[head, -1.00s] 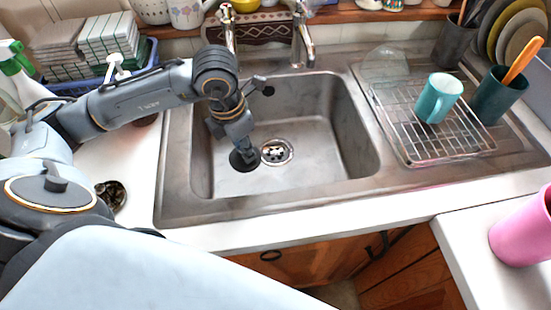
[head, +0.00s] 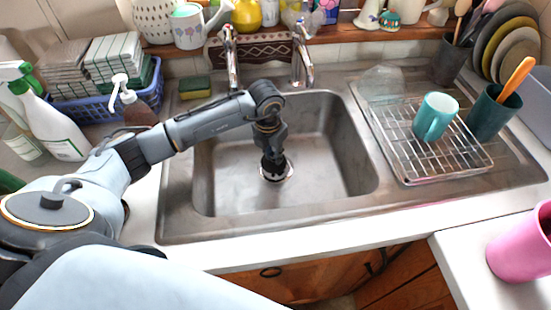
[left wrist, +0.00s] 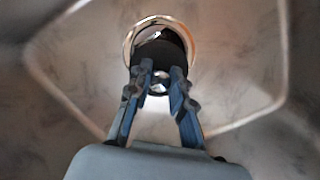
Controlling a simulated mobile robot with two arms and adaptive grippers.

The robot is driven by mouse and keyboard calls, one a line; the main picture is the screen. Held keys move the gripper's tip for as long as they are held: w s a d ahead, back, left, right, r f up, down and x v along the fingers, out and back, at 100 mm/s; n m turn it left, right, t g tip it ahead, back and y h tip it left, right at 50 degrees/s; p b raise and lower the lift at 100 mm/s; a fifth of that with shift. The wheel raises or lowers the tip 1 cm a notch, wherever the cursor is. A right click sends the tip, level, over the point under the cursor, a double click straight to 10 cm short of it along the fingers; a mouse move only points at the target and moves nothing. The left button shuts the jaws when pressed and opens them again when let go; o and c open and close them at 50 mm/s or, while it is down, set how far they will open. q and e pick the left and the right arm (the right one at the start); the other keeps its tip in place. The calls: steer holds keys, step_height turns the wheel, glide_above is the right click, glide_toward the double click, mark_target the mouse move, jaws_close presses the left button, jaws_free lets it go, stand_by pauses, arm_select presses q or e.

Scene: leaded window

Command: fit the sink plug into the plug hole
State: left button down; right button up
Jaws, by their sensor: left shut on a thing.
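My left gripper (head: 272,160) points down into the sink (head: 335,160) and is over the plug hole (head: 288,173). It is shut on the dark sink plug (left wrist: 158,48), which shows between and beyond the fingertips (left wrist: 160,74) in the left wrist view. There the bright ring of the plug hole (left wrist: 128,45) shows around the plug's far side and flanks; its near side is hidden by plug and fingers. I cannot tell whether the plug is touching the hole or just above it. My right gripper is not in view.
Two taps (head: 302,60) stand behind the sink. A wire rack (head: 440,160) with a teal mug (head: 436,116) is on the right. A soap dispenser (head: 135,108) and spray bottle (head: 52,125) stand near my left arm. The rest of the basin is clear.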

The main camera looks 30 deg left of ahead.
arm_select(q)
steer(key=shift+w+f, duration=0.45)
steer(key=shift+f, duration=0.1)
step_height(320, 180, down, 2)
steer(key=shift+f+p, duration=0.1)
steer(key=shift+p, duration=0.4)
steer(key=shift+f, duration=0.45)
steer(key=shift+f, duration=0.15)
steer(key=c, duration=1.2)
jaws_free()
